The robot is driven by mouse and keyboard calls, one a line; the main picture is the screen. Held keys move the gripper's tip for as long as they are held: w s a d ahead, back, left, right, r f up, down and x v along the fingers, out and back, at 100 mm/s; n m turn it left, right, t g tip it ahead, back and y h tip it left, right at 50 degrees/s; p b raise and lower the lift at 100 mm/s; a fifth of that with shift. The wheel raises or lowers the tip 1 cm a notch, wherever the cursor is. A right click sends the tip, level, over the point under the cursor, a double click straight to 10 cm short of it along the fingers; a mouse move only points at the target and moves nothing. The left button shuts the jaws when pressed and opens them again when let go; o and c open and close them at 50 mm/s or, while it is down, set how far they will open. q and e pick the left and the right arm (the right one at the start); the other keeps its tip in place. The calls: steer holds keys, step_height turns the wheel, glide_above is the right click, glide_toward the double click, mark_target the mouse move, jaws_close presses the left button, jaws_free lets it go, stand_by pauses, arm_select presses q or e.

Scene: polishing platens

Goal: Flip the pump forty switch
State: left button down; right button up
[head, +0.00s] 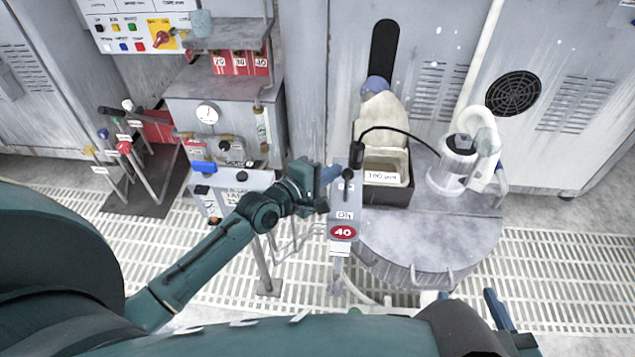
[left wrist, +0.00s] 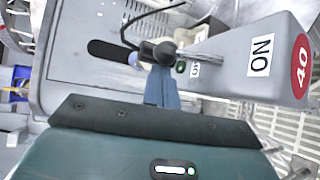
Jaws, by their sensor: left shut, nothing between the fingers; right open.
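The pump forty switch box (head: 345,205) is a grey post-mounted box with a red oval "40" sign (head: 342,232) on its front end. Its switch lever has a black ball knob (head: 347,174), near the box's far end. The lever's metal rod and knob (left wrist: 165,52) show in the left wrist view, with an "N O" label (left wrist: 261,55) on the box. My left gripper (head: 333,174) is shut and empty, its blue fingertips (left wrist: 162,88) right at the knob; contact cannot be told. My right gripper (head: 497,308) is open at the lower right, far from the switch.
A round grey platen table (head: 430,240) stands right of the box, with a labelled bin (head: 385,170) and a white canister (head: 458,160) on it. A gauge unit (head: 215,120) and valve levers (head: 125,148) stand to the left. Grated floor lies between.

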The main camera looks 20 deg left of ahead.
arm_select(q)
steer(key=shift+w+d, duration=0.15)
steer(key=shift+w, duration=0.3)
steer(key=shift+s+d+m+t+b, duration=0.1)
steer(key=shift+s+m+t+b, duration=0.3)
steer(key=shift+t+b, duration=0.1)
arm_select(e)
steer(key=shift+w+a+f+t, duration=0.1)
steer(key=shift+a+t, duration=0.05)
steer(key=shift+t, duration=0.25)
